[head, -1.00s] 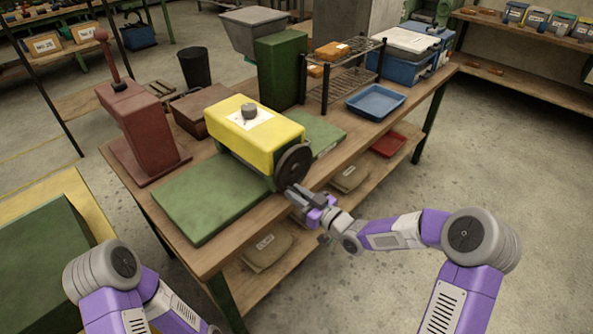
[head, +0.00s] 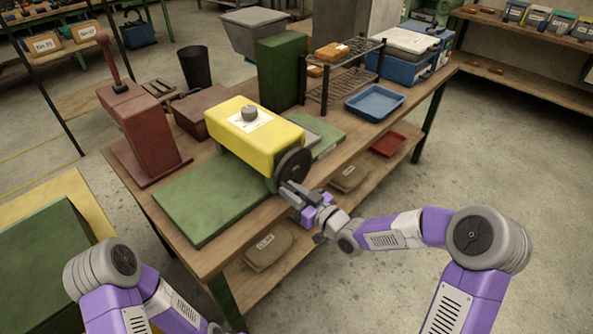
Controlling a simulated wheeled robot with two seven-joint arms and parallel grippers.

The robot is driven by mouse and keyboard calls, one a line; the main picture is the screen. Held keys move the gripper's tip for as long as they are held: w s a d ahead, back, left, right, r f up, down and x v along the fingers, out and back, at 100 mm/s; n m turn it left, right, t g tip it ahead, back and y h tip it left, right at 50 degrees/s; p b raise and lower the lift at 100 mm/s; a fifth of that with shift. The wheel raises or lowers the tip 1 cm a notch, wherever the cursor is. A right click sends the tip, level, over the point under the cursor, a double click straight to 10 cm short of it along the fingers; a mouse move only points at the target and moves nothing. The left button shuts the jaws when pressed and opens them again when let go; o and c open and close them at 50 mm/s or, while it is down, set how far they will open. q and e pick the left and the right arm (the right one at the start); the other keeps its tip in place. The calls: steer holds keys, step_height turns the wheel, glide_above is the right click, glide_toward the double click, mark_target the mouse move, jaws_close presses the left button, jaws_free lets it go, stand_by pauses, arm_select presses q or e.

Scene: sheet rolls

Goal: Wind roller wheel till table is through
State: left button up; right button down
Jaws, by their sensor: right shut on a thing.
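The yellow roller housing (head: 225,130) stands on the wooden bench with a grey knob on its top. Its dark round wheel (head: 293,166) is on the near right side. A flat green table (head: 205,195) extends left from under the housing. More green surface (head: 328,143) shows on the right, with a grey flat edge (head: 314,127) beside the housing. My right gripper (head: 288,190) is shut at the wheel's lower rim, apparently on its handle, which the fingers hide. My left arm shows at lower left; its gripper is out of view.
A red press (head: 140,130) stands left on the bench (head: 215,258), a green block (head: 281,72) behind the housing. A wire rack (head: 343,75) and a blue tray (head: 375,101) stand to the right. A lower shelf holds bags. Floor at the right is clear.

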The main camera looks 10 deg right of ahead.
mark_target(281, 176)
steer(key=shift+s+a+r+p, duration=0.15)
steer(key=shift+r+p, duration=0.2)
steer(key=shift+r, duration=0.35)
steer(key=shift+a+r+p, duration=0.1)
steer(key=shift+r+p, duration=0.25)
steer(key=shift+r, duration=0.7)
steer(key=c, duration=1)
jaws_free()
steer(key=o, duration=1)
steer(key=shift+w+d+f, duration=0.1)
steer(key=shift+w+d, duration=0.05)
steer(key=shift+w, duration=0.05)
steer(key=shift+d, duration=0.15)
steer(key=p+v, duration=0.1)
steer(key=v, duration=0.8)
